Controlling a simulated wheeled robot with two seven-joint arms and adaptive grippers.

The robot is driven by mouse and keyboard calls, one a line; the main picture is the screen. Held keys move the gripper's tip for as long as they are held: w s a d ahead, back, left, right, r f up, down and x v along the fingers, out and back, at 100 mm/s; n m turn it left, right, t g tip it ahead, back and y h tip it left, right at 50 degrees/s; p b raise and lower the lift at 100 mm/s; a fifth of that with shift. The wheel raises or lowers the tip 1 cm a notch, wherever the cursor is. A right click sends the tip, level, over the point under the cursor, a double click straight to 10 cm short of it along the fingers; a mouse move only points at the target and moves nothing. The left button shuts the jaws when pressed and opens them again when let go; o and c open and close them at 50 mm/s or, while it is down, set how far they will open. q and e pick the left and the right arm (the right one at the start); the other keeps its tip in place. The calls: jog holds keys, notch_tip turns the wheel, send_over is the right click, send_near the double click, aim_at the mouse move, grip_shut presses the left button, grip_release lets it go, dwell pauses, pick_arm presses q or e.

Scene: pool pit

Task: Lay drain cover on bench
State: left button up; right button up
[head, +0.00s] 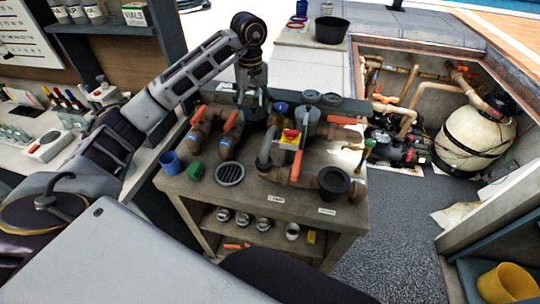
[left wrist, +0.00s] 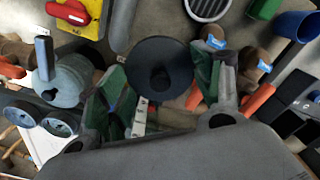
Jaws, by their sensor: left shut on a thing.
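A dark round slotted grate (head: 229,174), which looks like the drain cover, lies flat on the front of the bench (head: 262,205). It also shows at the top edge of the left wrist view (left wrist: 208,6). My left gripper (head: 252,103) is above the back part of the bench, behind the grate and apart from it. In the left wrist view my left gripper (left wrist: 165,100) has its green-padded fingers around a dark round piece (left wrist: 158,55) with a raised centre. I cannot tell what this piece is. My right gripper is not in view.
A blue cup (head: 171,162) and a green block (head: 195,171) stand left of the grate. Pipes with orange handles (head: 232,122), a yellow-red valve (head: 290,138) and a black cup (head: 333,182) crowd the bench. The open pit with a tank (head: 470,140) is at right.

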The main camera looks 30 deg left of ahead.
pick_arm(q)
jog(key=shift+s+a+n, duration=0.2)
jog(key=shift+s+n, duration=0.1)
jog(key=shift+s, duration=0.2)
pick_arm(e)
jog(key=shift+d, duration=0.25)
pick_arm(q)
jog(key=shift+n, duration=0.4)
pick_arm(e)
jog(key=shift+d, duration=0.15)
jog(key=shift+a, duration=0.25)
pick_arm(q)
jog(key=shift+f, duration=0.6)
notch_tip(320, 180, down, 12)
jog(key=shift+p, duration=0.9)
jog(key=shift+f, duration=0.45)
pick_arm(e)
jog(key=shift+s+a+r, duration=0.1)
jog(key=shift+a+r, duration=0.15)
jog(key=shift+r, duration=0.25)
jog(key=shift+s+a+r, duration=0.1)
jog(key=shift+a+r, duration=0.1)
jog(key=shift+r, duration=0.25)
